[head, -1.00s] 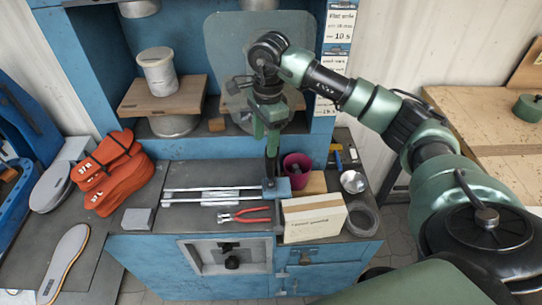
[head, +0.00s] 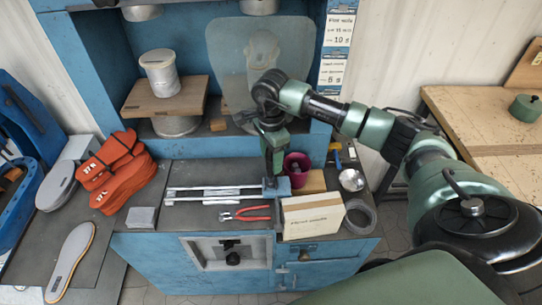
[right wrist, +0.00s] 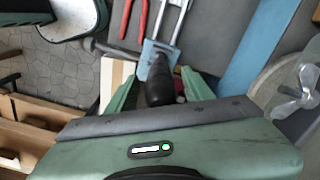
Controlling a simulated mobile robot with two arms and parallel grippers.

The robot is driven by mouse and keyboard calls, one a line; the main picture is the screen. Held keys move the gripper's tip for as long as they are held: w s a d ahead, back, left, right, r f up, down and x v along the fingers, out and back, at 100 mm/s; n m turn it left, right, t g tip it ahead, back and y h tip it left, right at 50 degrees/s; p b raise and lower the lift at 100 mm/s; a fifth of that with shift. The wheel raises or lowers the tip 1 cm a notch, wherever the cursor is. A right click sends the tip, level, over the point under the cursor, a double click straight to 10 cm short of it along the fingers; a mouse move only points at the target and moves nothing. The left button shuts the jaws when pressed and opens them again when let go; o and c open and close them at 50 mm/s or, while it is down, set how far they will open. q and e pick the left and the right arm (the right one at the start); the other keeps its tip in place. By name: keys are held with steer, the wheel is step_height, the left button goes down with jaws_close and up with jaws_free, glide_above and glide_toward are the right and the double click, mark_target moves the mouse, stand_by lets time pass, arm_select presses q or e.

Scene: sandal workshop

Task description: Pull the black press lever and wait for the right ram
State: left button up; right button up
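The black press lever (right wrist: 160,88) stands on a small blue bracket at the front of the blue press, and its knob points up at the right wrist camera. My right gripper (head: 272,168) is down over it from above. In the right wrist view its two green fingers stand apart, one on each side of the lever, with a gap visible on both sides. In the head view the gripper hides most of the lever. The right ram (head: 258,6) shows only its lower end at the top edge, above a clear shield (head: 228,50). My left gripper is out of view.
Red-handled pliers (head: 245,213), metal rails (head: 205,194), a cardboard box (head: 313,216), a maroon cup (head: 297,166) and a metal bowl (head: 352,180) crowd the worktop around the lever. Orange sandal parts (head: 115,172) lie at the left. A wooden table (head: 470,110) stands at the right.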

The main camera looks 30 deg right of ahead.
jaws_close()
steer(key=shift+r, duration=0.1)
stand_by(1.2)
